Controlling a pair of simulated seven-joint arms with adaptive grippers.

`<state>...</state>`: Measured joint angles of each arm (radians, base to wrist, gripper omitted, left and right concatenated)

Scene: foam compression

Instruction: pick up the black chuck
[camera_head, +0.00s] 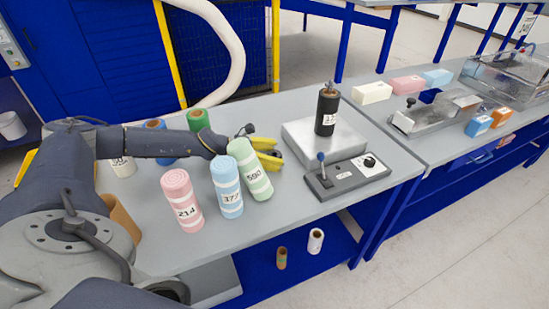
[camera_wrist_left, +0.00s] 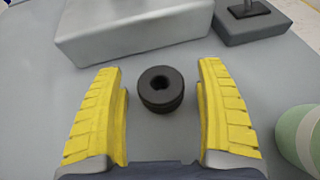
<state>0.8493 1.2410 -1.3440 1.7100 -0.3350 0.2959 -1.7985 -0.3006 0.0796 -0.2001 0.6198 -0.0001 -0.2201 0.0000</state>
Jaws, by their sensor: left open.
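The black chuck (camera_wrist_left: 160,88) is a short dark ring-shaped cylinder with a hole in its top, standing on the grey table. In the left wrist view it stands between the two yellow fingers of my left gripper (camera_wrist_left: 162,110), with a gap on each side. The fingers are open and hold nothing. In the head view my left gripper (camera_head: 268,153) is behind the green roll (camera_head: 250,169), and I cannot make out the chuck there. My right gripper is not in view.
A silver block (camera_head: 294,136) carries a black cylinder (camera_head: 326,113). A control box with a lever (camera_head: 345,177) sits in front of it. Pink (camera_head: 181,202) and blue (camera_head: 227,188) rolls stand near the front edge. The green roll is close to my left gripper.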

